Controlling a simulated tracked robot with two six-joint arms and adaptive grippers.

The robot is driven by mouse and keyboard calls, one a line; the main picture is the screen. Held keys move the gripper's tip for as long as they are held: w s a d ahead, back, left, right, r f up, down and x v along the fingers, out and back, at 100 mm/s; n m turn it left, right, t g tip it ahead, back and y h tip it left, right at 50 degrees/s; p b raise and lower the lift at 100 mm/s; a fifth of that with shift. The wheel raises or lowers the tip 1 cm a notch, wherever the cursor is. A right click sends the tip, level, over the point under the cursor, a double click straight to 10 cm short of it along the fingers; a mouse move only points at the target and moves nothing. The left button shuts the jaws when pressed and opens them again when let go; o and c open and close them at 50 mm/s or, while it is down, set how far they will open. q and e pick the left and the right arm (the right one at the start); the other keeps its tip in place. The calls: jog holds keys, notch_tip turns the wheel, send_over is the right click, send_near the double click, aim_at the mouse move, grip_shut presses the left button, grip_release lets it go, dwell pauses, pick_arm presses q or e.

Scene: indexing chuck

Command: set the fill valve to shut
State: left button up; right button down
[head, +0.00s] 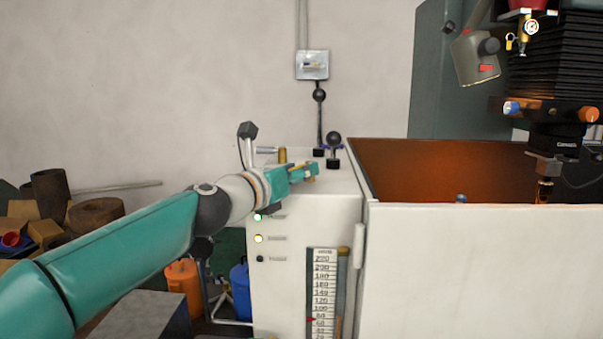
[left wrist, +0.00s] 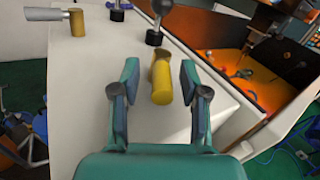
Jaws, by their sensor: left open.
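My left gripper (head: 304,172) is over the top of the white cabinet (head: 340,185). In the left wrist view its two fingers (left wrist: 159,72) are apart. A brass, lever-like fitting (left wrist: 161,82) shows between them, with a gap on each side; it is mostly hidden by the gripper in the head view. A second brass fitting (left wrist: 77,22) with a grey handle (left wrist: 42,14) pointing left is at the cabinet's far left; the handle also shows in the head view (head: 265,150). No label tells which fitting is the fill valve. My right gripper is not in view.
Two black ball-knob levers (head: 333,138) (head: 319,95) stand behind the gripper. An open orange-lined enclosure (head: 430,165) is to the right. A level scale (head: 323,290) and indicator lights (head: 258,238) are on the cabinet front. Jugs (head: 183,280) stand below left.

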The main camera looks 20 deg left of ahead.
pick_arm(q)
jog(key=v, duration=1.2)
jog(key=shift+f, duration=0.1)
